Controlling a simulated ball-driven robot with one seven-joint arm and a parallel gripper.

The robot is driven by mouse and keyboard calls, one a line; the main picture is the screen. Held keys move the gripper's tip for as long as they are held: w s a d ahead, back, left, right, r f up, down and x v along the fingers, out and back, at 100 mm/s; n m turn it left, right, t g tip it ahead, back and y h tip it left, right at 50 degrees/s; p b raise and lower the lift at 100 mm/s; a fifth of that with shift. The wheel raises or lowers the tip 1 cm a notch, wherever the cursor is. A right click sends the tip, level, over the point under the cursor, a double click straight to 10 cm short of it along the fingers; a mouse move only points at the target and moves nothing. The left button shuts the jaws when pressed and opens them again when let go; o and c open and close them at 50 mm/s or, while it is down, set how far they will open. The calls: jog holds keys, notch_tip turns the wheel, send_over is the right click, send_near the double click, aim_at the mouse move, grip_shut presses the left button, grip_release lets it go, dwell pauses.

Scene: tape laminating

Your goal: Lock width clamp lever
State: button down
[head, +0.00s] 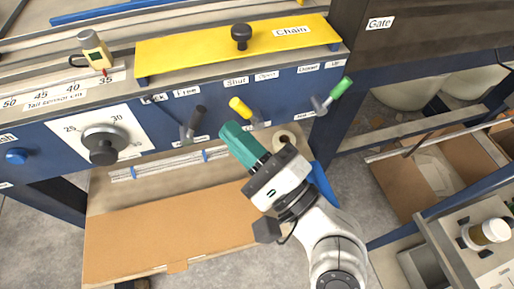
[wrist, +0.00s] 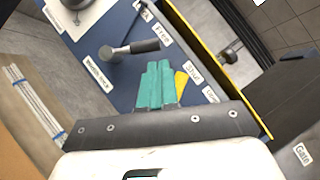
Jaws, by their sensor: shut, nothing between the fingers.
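The lever with a black handle (head: 195,122), which I take as the width clamp lever, is on the blue front panel. Its handle points up and slightly right, below the "Free" label. In the wrist view the black-handled lever (wrist: 135,48) shows a metal pivot and a handle pointing right, toward "Free". My gripper (head: 230,130) has teal fingers, shut and empty, to the right of this lever and apart from it in the picture. The fingers also show in the wrist view (wrist: 158,72). They partly cover the yellow lever (head: 239,106), which peeks out behind them in the wrist view (wrist: 181,84).
A green-handled lever (head: 340,89) sits farther right on the panel. A black knob with a dial (head: 104,145) is to the left. A yellow cover (head: 190,48) labelled "Chain" lies above. A cardboard sheet (head: 160,235) is below the panel.

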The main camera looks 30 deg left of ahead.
aim_at(193, 120)
jog(key=shift+x, duration=1.35)
